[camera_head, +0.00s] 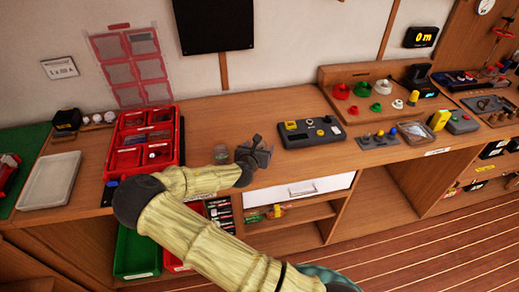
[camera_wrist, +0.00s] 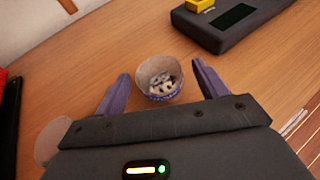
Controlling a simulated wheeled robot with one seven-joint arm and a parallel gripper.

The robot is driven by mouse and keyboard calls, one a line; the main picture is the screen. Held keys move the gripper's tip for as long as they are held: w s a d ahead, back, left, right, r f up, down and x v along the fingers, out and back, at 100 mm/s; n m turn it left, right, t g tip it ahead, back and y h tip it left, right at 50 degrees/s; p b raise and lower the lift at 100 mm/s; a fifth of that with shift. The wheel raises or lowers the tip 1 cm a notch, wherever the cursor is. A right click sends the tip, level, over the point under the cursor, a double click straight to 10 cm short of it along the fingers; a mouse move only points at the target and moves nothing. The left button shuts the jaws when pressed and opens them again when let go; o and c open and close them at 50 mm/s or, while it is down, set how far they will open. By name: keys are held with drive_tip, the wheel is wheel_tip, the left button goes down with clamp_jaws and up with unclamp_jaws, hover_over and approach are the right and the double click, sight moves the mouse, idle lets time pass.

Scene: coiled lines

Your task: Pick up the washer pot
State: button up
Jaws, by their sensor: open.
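The washer pot (camera_wrist: 160,79) is a small round pot with a pale inner wall, a blue-purple patterned base and dark and light washers inside. It stands upright on the wooden bench in the wrist view. My gripper (camera_wrist: 160,76) is open, with one purple-grey finger on each side of the pot and visible gaps between. In the head view my gripper (camera_head: 259,149) is low over the bench, and I cannot make out the pot there; it seems hidden by the gripper.
A dark control box (camera_head: 312,131) with a yellow button stands to the right. A red divided tray (camera_head: 110,158) is at left. A small clear cup (camera_head: 220,154) stands just left of my gripper. The bench (camera_head: 215,118) behind is bare.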

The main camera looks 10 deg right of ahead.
idle(0.5)
drive_tip(key=c, duration=1.1)
drive_tip(key=shift+o, duration=0.2)
drive_tip(key=shift+w, duration=0.1)
wheel_tip(320, 180, up, 10)
drive_tip(key=shift+b, duration=0.45)
